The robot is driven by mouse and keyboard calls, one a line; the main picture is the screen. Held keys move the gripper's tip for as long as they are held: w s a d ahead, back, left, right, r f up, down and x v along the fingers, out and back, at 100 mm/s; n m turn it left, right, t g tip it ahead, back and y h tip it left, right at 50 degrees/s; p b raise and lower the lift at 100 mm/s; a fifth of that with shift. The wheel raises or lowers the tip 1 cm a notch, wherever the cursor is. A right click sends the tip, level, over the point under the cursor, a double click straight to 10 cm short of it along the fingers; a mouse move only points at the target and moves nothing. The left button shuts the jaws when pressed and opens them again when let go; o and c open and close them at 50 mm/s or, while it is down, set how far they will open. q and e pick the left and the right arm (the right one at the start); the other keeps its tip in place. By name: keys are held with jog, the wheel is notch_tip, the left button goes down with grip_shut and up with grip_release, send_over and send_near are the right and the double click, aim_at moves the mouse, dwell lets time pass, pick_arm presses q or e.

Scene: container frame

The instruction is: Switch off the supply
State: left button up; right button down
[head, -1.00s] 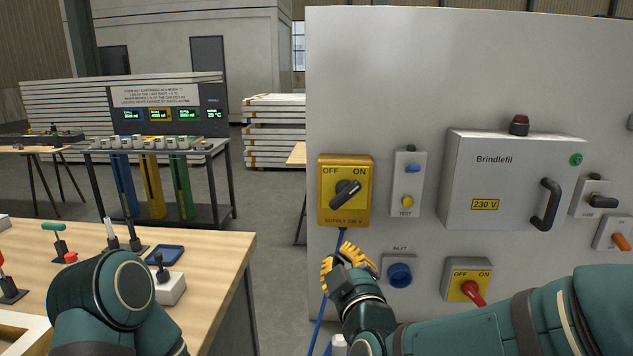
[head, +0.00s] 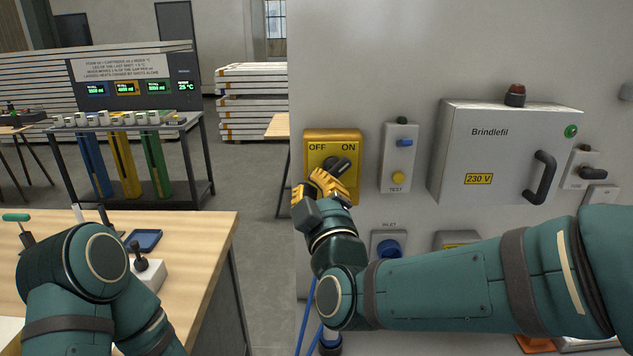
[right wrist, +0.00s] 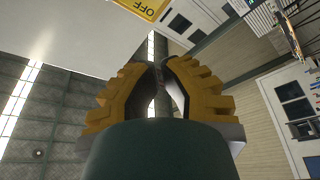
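The yellow supply box (head: 318,138) is mounted on the grey panel in the head view, marked OFF on the left and ON on the right. Its black rotary knob (head: 341,165) points up and right, toward ON. My right gripper (head: 318,184) is just below and in front of the knob, covering the box's lower part and lettering.
Right of the supply box is a TEST box (head: 398,160) with blue and yellow buttons, then the Brindlefil cabinet (head: 505,150). My right forearm hides much of the lower panel, including part of another yellow switch (head: 456,238). A wooden table (head: 195,240) stands left.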

aim_at(334, 171)
pick_arm(q)
jog(key=shift+w+f+b, duration=0.1)
jog(key=shift+f+b, duration=0.25)
pick_arm(e)
jog(key=shift+w+d+f, duration=0.1)
jog(key=shift+w+f, duration=0.05)
jog(key=shift+w, duration=1.25)
jog(key=shift+w+d+f, duration=0.1)
jog(key=shift+w+d, duration=0.05)
jog(key=shift+w, duration=1.25)
jog(key=shift+w+d+f, duration=0.1)
jog(key=shift+w+f, duration=0.05)
jog(key=shift+w, duration=1.25)
pick_arm(q)
jog(key=shift+s, duration=0.5)
pick_arm(e)
jog(key=shift+f, duration=0.15)
pick_arm(q)
jog(key=shift+s+r, duration=0.1)
jog(key=shift+s, duration=0.3)
pick_arm(e)
jog(key=shift+f, duration=0.1)
